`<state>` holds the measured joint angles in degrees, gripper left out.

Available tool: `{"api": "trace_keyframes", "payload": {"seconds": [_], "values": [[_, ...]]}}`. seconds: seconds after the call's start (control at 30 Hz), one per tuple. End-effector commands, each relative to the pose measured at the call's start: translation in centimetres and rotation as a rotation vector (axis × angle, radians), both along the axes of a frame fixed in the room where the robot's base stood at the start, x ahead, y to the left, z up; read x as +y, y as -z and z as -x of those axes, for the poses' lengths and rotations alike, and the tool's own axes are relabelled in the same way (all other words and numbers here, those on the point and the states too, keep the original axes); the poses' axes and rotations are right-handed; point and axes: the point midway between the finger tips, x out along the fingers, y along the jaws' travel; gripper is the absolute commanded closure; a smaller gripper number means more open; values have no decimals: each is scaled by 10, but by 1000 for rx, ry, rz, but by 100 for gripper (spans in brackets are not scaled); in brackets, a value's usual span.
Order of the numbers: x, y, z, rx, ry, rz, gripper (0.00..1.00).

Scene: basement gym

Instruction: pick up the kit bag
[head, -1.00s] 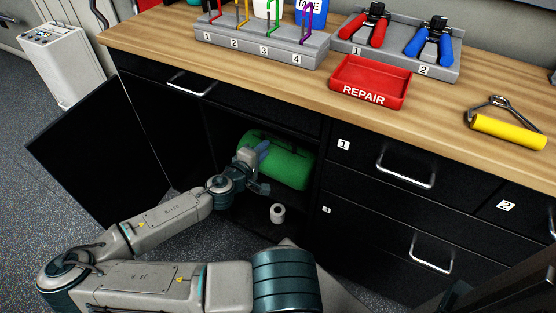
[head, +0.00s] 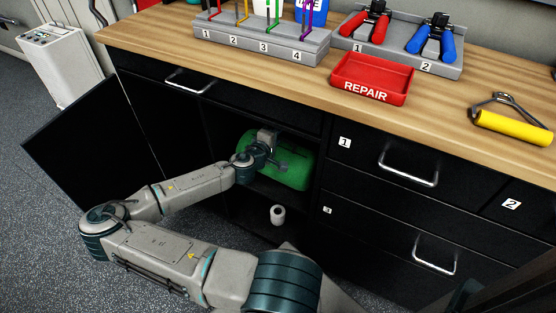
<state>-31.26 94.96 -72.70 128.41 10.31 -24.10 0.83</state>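The kit bag (head: 292,168) is a green rounded bag lying on a shelf inside the open cupboard under the bench. My gripper (head: 268,140) is inside the cupboard, in front of the bag's upper left part. It covers part of the bag, including where a dark handle showed. My wrist and hand hide the fingertips, so I cannot tell whether the gripper is open or shut, or whether it touches the bag.
The open cupboard door (head: 90,150) stands to the left of my arm. A white roll (head: 278,214) lies below the bag. Closed drawers (head: 405,168) are on the right. The wooden benchtop (head: 300,88) above holds a red REPAIR tray (head: 372,78), tool racks and a yellow-handled grip (head: 512,127).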

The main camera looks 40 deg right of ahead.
Motion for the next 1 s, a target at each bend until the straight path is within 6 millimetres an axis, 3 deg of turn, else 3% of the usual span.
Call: {"api": "trace_keyframes", "payload": {"seconds": [0.23,0.33,1.0], "values": [[-2,0,-1,0,-1,0,77],[-1,0,-1,0,0,0,100],[-1,0,0,0,0,0,100]]}}
